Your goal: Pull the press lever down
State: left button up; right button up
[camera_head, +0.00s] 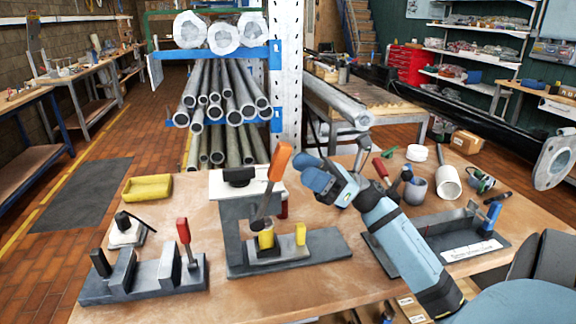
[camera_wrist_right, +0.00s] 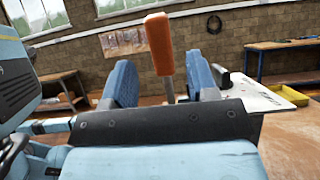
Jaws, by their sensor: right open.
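The press (camera_head: 233,226) stands on the table, with a dark frame, a white top plate and a long base. Its lever has an orange handle (camera_head: 279,161) and points up, leaning slightly right. A yellow piece (camera_head: 266,239) sits under the press and a smaller yellow piece stands beside it. My right gripper (camera_head: 314,178) is open, just right of the lever in the head view. In the right wrist view the orange handle (camera_wrist_right: 160,43) rises beyond and between the two blue fingers (camera_wrist_right: 165,84). I cannot tell whether they touch it. My left gripper is not in view.
A grey vise (camera_head: 145,278) with a red-handled lever stands left of the press. A yellow tray (camera_head: 147,188) lies at the back left. Pipe racks stand behind the table.

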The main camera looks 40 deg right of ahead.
pick_arm(q)
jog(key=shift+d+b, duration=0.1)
jog(key=shift+b, duration=0.45)
pick_arm(e)
jog(key=v, duration=0.8)
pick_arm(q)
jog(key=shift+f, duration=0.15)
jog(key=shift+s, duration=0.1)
pick_arm(e)
jog(key=shift+s, duration=0.1)
